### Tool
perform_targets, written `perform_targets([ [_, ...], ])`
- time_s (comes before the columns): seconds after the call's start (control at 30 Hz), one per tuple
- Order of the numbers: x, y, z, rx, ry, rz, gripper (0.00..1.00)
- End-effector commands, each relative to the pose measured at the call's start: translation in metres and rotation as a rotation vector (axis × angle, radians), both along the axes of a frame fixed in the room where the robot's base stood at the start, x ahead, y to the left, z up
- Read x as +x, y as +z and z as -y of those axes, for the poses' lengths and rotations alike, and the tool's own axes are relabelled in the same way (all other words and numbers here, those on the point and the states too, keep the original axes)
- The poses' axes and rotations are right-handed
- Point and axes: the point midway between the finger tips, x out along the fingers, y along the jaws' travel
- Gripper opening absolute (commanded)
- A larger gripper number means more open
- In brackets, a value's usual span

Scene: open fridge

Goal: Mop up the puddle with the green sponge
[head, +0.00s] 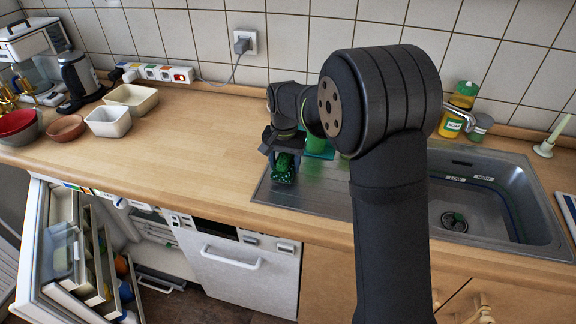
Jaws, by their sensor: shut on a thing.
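My gripper (283,158) is shut on the green sponge (284,173), a speckled dark green block. It points down at the left end of the sink's metal drainboard (310,185). The sponge is low over the drainboard; I cannot tell whether it touches the surface. I cannot make out a puddle in this view; my arm covers part of the drainboard.
A green item (320,150) sits behind my arm, partly hidden. The sink basin (480,205) is to the right, with a yellow bottle (455,112) behind it. White bowls (108,121) stand on the left counter. The open fridge (75,255) is below left. The counter's middle is clear.

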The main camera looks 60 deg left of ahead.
Motion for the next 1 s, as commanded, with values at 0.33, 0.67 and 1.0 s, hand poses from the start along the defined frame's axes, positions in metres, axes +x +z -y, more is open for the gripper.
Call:
perform_targets([
  [0.33,0.0,0.026,0.0,0.004,0.0,0.001,0.28],
  [0.67,0.0,0.049,0.0,0.002,0.001,0.001,0.28],
  [1.0,0.0,0.064,0.0,0.002,0.001,0.001,0.28],
])
